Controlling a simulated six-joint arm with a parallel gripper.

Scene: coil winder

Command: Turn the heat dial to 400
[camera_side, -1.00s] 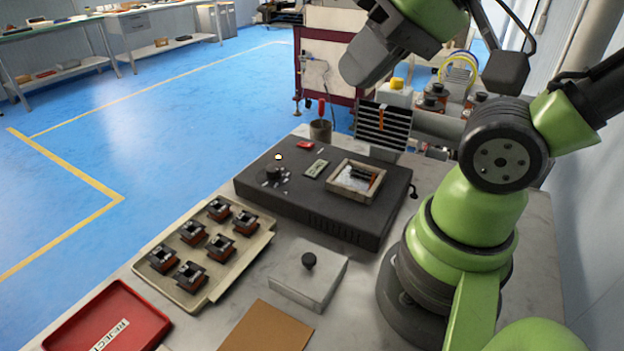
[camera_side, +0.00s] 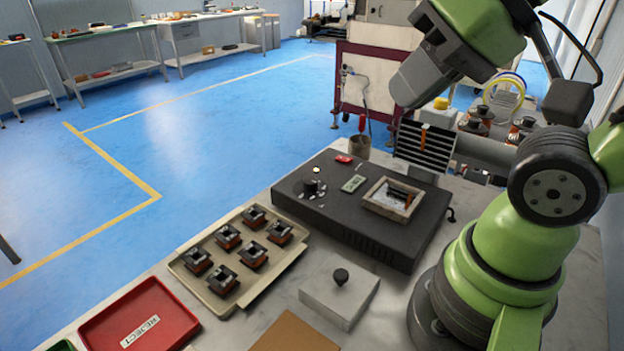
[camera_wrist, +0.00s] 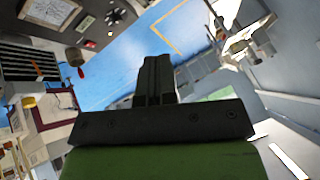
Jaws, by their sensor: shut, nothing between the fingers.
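The heat dial (camera_side: 310,187) is a black knob with pale marks around it, on the left part of the dark hot-plate unit (camera_side: 350,232). Its marks are too small to read. It also shows at the top of the wrist view (camera_wrist: 112,17). My gripper (camera_side: 405,98) hangs in the air, above and to the right of the dial in the side view, well apart from it. In the wrist view my gripper (camera_wrist: 157,60) has its fingers together and empty.
The unit also carries a red switch (camera_side: 343,159), a small display (camera_side: 353,184) and a framed recess (camera_side: 376,206). A coil tray (camera_side: 185,268), red reject tray (camera_side: 105,312) and knobbed pale block (camera_side: 322,297) stand in front. A cup with a red-handled tool (camera_side: 360,146) stands behind.

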